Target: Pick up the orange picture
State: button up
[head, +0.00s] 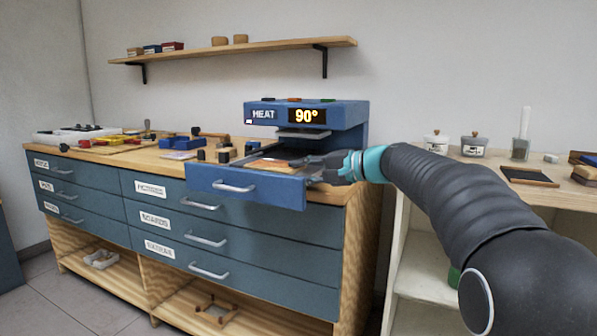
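My gripper (308,168) reaches in from the right, at the drawer's right end, just right of the orange piece. Its dark fingers are seen side-on against the dark drawer and press. I cannot tell whether they are open or touch the piece.
Tools and small blocks (182,143) crowd the worktop to the left. A wooden shelf (240,47) hangs above. A pale side table (555,186) with jars stands right, behind my arm.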

jog(key=shift+a, duration=0.1)
grip_shut()
notch_tip(320, 180, up, 2)
jog(key=shift+r+p, duration=0.25)
jog(key=shift+p, duration=0.75)
jog(key=shift+f, duration=0.1)
jog(key=shift+d, duration=0.3)
jog(key=r+v, duration=0.2)
jog(key=v, duration=1.2)
jog(key=shift+a+r+p, duration=0.15)
jog(key=shift+r+p, duration=0.1)
jog(key=shift+p, duration=0.1)
